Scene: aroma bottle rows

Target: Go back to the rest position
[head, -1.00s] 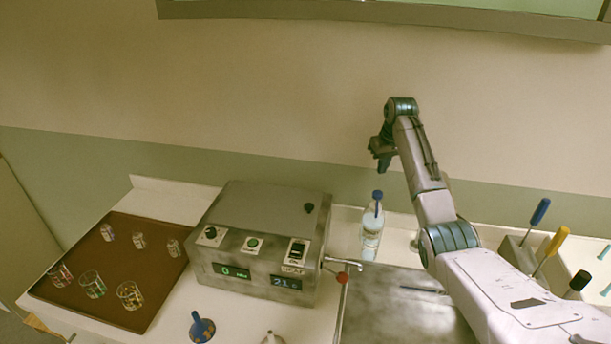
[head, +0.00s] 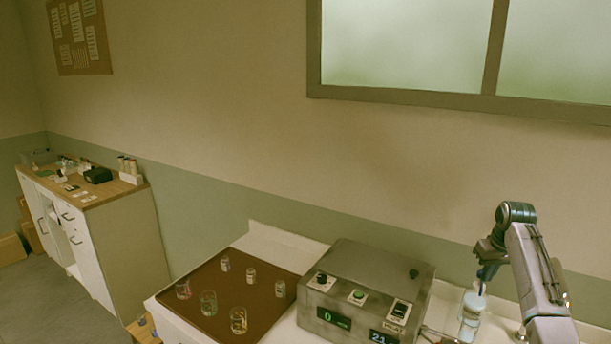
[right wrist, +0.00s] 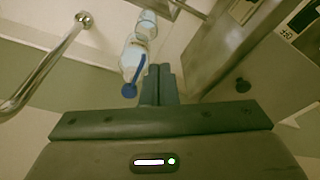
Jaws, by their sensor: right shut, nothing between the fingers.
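My right gripper (head: 487,262) is at the right of the head view, shut and empty. It hangs just above and beside a clear bottle (head: 471,314) with a blue stick-like top, and partly overlaps its top in the picture. In the right wrist view, the shut fingers (right wrist: 160,84) show in the middle, with the bottle (right wrist: 131,60) and its blue top just left of them. I cannot tell whether they touch. My left gripper is not in view.
A grey box device (head: 362,272) with knobs and displays stands left of the bottle. A brown tray (head: 226,318) with several small glass vessels lies further left. A cabinet (head: 115,225) with small items stands at far left. Open floor (head: 60,295) lies before it.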

